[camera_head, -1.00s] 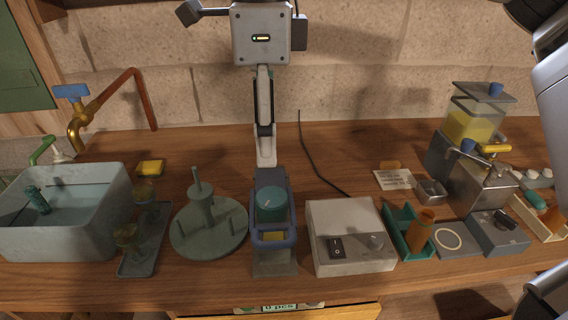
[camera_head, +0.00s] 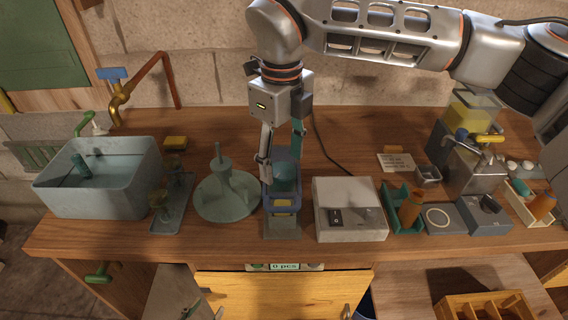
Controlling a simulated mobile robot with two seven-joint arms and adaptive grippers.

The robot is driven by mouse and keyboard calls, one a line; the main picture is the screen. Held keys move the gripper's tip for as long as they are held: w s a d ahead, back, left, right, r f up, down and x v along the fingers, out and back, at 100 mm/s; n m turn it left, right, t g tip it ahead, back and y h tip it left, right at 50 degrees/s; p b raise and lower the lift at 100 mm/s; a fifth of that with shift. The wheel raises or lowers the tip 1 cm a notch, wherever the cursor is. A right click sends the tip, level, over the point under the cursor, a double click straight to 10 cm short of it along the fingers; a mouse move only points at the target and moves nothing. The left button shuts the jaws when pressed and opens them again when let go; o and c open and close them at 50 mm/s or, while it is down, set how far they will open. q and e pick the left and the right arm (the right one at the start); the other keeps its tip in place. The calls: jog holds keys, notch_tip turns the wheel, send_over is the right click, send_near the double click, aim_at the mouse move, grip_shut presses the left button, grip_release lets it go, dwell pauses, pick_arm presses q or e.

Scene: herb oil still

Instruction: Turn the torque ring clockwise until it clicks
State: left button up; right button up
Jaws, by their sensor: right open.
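A small stand (camera_head: 281,229) at the middle of the bench has a blue frame and a yellow patch. A teal round part (camera_head: 285,174) sits in the frame; I cannot tell for certain which part is the torque ring. My right gripper (camera_head: 281,162) reaches down over the stand from behind. It is open, with one finger at the left and one at the right of the teal part's top. Whether the fingers touch it is not clear. My left gripper is not in view.
A white box with a switch (camera_head: 349,207) stands close right of the stand. A grey-green round base with a post (camera_head: 224,196) stands close left. A sink (camera_head: 98,180) is at far left, and a dispenser (camera_head: 468,155) is at right. Bare wood lies along the front.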

jog(key=shift+f, duration=1.1)
jog(key=c, duration=1.1)
jog(key=shift+f+m+b, duration=0.15)
jog(key=shift+m+b, duration=0.8)
jog(key=shift+m, duration=0.05)
jog(key=shift+m+b, duration=0.4)
jog(key=shift+m, duration=0.4)
jog(key=shift+r+m, duration=0.2)
jog(key=shift+m, duration=0.1)
